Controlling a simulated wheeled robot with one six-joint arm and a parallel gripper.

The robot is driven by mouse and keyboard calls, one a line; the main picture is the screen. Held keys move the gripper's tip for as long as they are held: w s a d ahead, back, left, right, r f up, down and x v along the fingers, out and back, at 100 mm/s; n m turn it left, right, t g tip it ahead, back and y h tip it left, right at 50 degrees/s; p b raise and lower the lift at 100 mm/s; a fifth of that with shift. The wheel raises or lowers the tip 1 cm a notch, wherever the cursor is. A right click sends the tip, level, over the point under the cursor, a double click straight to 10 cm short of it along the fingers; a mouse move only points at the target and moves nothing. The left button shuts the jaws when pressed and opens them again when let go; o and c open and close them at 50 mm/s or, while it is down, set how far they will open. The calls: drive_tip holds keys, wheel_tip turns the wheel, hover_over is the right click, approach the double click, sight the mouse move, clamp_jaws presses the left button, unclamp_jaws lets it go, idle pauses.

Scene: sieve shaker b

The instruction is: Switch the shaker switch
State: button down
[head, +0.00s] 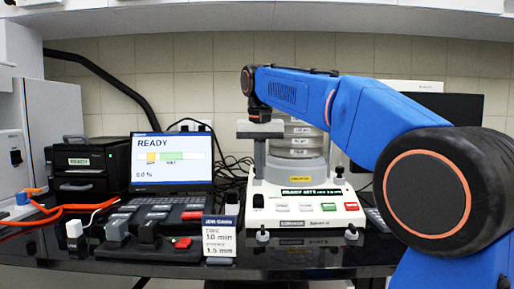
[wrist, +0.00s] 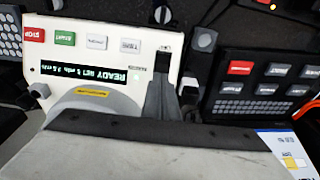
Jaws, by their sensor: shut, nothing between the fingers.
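The shaker (head: 330,215) is a white unit on the dark bench with a sieve stack on top. Its panel shows upside down in the wrist view (wrist: 110,70), with red, green and white buttons and a lit display. My gripper (head: 260,178) points down above the switch end of the panel.
A monitor reading READY (head: 172,160) stands left of the shaker. A keypad with a red button (head: 183,242) and a small sign (head: 220,240) are in front of it. Orange cables (head: 50,212) lie at the left. The sieve stack (head: 300,150) stands close behind my gripper.

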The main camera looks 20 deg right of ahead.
wheel_tip(320, 180, up, 8)
hover_over(258, 202)
drive_tip(key=shift+s+d+f, duration=0.15)
drive_tip(key=shift+s, duration=0.2)
drive_tip(key=shift+s+a+f+g, duration=0.2)
drive_tip(key=shift+s+a+g, duration=0.2)
drive_tip(key=shift+s, duration=0.1)
drive_tip(key=f, duration=0.4)
drive_tip(key=w+f, duration=0.1)
drive_tip(key=f, duration=0.9)
drive_tip(key=shift+w+d, duration=0.15)
drive_tip(key=shift+d, duration=0.05)
